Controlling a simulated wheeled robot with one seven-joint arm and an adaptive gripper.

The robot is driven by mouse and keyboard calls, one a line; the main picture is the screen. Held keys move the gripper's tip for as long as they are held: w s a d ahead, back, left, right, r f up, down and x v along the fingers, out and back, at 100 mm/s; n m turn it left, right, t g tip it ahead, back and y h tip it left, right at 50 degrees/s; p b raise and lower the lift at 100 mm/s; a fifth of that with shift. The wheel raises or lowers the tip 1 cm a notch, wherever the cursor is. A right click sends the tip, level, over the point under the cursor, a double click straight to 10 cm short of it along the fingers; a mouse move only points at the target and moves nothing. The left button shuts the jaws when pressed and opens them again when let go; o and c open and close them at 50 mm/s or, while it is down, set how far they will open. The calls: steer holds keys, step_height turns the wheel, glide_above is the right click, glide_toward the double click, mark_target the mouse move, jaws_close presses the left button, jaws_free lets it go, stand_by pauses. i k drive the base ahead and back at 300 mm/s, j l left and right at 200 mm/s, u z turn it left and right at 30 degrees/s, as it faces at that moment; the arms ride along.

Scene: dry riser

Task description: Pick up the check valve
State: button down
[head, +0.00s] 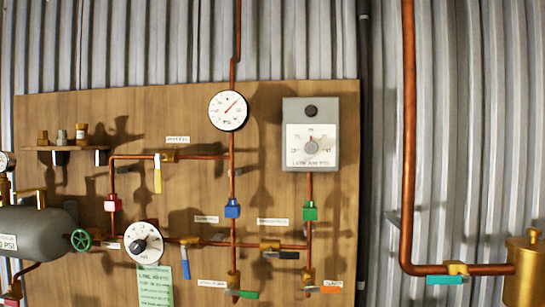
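No part is clearly marked as the check valve, and the labels are too small to read surely. Three small loose fittings stand upright on a small wooden shelf (66,149) at the upper left of the board: a brown-brass one (43,138), a grey one (62,137) and a taller brass one with a pale band (81,133). I cannot tell which of them, if any, is the check valve. My gripper is not in view.
A wooden board (270,100) carries copper pipes, coloured-handle valves, a round gauge (228,110) and a grey control box (311,134). A grey tank (38,232) with a green handwheel (81,240) stands lower left. A brass vessel (525,272) stands lower right.

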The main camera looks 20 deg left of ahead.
mark_target(82, 128)
steer(key=u, duration=1.7)
steer(key=i+j+z, duration=0.15)
steer(key=z, duration=0.45)
steer(key=i+j+z, duration=0.15)
steer(key=j, duration=0.15)
steer(key=i+j+z, duration=0.15)
steer(key=j, duration=0.2)
steer(key=i+j+z, duration=0.15)
steer(key=j, duration=0.2)
steer(key=j+z, duration=0.15)
steer(key=j, duration=0.2)
steer(key=i, duration=0.05)
